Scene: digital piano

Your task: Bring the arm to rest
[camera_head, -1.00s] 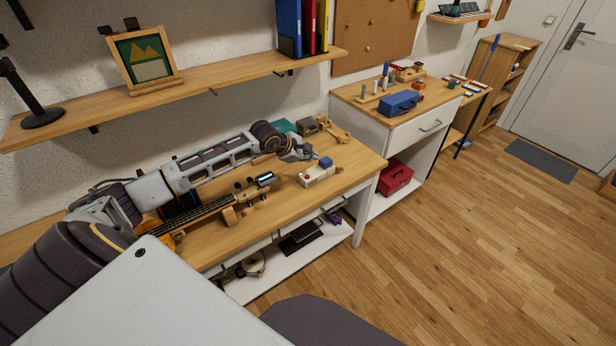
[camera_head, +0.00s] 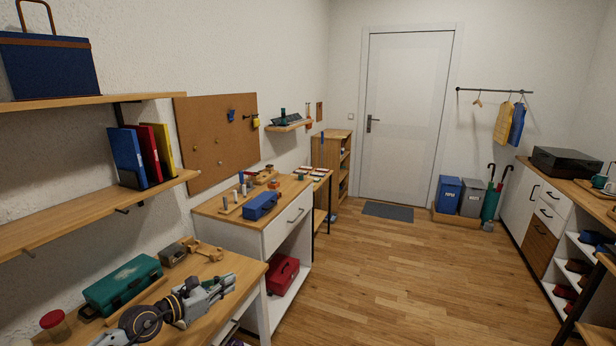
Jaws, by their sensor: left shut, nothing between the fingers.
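My left arm comes in from the bottom left over the wooden desk (camera_head: 240,272). Its left gripper (camera_head: 222,284) is shut and empty, above the desk near its right end. It points right. A dark wrist joint shows behind it, and the rest of the arm is cut off by the picture's lower edge. Whether the gripper touches the desk I cannot tell. My right gripper is not in view. No digital piano shows.
A green case (camera_head: 124,285), a red-lidded jar (camera_head: 55,325) and a small wooden device (camera_head: 205,251) are on the desk around the arm. Beyond stands a white cabinet (camera_head: 285,238) with a blue toolbox (camera_head: 261,205) on top. The floor (camera_head: 400,270) toward the door is clear.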

